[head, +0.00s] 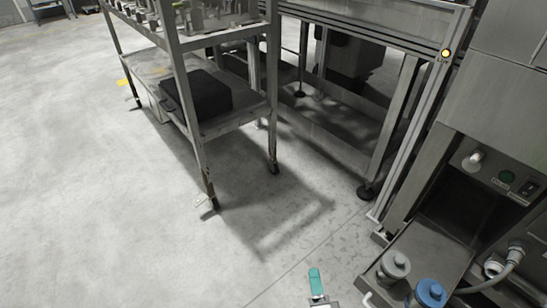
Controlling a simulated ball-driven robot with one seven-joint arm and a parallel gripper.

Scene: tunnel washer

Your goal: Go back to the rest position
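A small teal piece (315,281) with a pale and dark end shows at the bottom edge, right of centre. It appears to be a fingertip of my gripper, but I cannot be sure. The rest of my gripper and my arm are cut off below the picture. I cannot see a second finger or anything held. The teal piece shows over bare floor, left of the steel machine's tray.
A wheeled metal rack (189,110) with a black box (197,94) stands at the upper left. A steel frame (385,150) is behind. At right, a machine tray (437,245) holds a grey-capped (394,266) and a blue-capped container (431,293). The left floor is clear.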

